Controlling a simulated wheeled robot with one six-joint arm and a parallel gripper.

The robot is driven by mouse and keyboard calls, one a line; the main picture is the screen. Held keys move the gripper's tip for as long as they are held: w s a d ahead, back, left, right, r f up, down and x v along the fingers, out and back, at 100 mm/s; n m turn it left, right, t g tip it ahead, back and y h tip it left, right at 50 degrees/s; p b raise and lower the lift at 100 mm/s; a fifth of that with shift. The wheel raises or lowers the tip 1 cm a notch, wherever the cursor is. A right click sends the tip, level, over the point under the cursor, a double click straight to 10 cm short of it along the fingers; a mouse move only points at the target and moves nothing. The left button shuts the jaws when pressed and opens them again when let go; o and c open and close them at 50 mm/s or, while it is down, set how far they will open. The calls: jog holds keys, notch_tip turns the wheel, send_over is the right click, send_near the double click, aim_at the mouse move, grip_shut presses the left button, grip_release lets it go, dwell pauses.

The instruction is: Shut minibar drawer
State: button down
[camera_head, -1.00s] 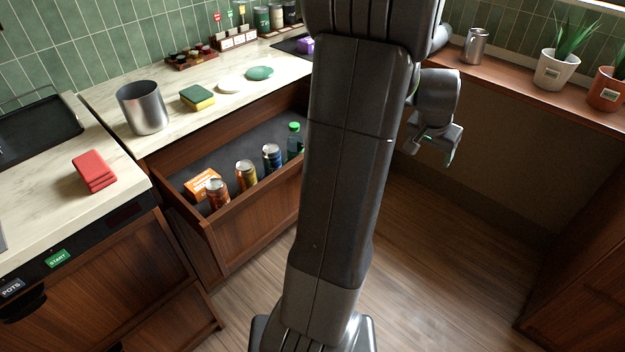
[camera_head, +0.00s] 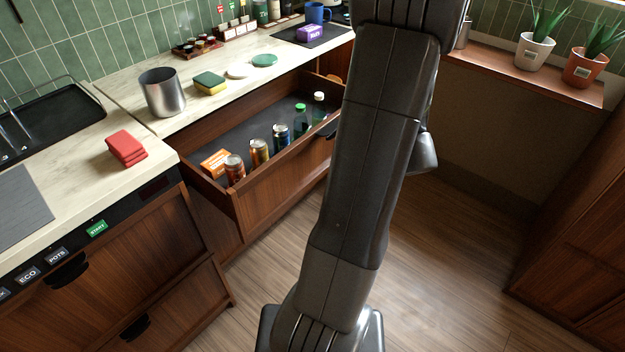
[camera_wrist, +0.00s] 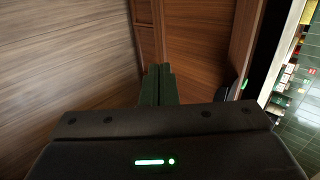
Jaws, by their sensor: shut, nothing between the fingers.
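The minibar drawer (camera_head: 277,188) stands pulled out under the counter, its wooden front facing the floor area. Inside it are an orange box (camera_head: 215,163), several cans (camera_head: 259,152) and bottles (camera_head: 300,121). My arm crosses in front of the drawer's right end and hides part of it. My gripper is hidden behind the arm in the head view. In the wrist view my gripper (camera_wrist: 158,86) is shut and empty, with its two fingers together. Brown wood panels (camera_wrist: 195,40) lie beyond the fingertips; whether they touch cannot be told.
The counter above holds a metal cup (camera_head: 162,92), a sponge (camera_head: 209,83) and a purple box (camera_head: 311,33). Red cloths (camera_head: 126,148) lie on the left counter. Potted plants (camera_head: 534,50) stand on the right shelf. The wooden floor (camera_head: 450,260) at right is clear.

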aim_at(303, 173)
jog(key=w+a+f, duration=0.2)
jog(key=a, duration=0.1)
jog(key=w+a+f, duration=0.2)
jog(key=a, duration=0.1)
jog(key=w+a+f, duration=0.2)
jog(key=a, duration=0.1)
jog(key=shift+f+p, duration=0.2)
jog(key=shift+p, duration=0.15)
jog(key=shift+w+a, duration=0.35)
jog(key=shift+a, duration=0.1)
jog(key=shift+a, duration=0.1)
jog(key=shift+w+a+f, duration=0.1)
jog(key=shift+w+a, duration=0.3)
jog(key=shift+a, duration=0.05)
jog(key=w+a, duration=0.6)
jog(key=a, duration=0.2)
jog(key=w+a, duration=0.6)
jog(key=a, duration=0.2)
jog(key=w+a, duration=0.6)
jog(key=a, duration=0.2)
jog(key=shift+a, duration=0.2)
jog(key=shift+a+p, duration=0.15)
jog(key=shift+p, duration=0.15)
jog(key=shift+w+r+t, duration=0.15)
jog(key=shift+r+t, duration=0.15)
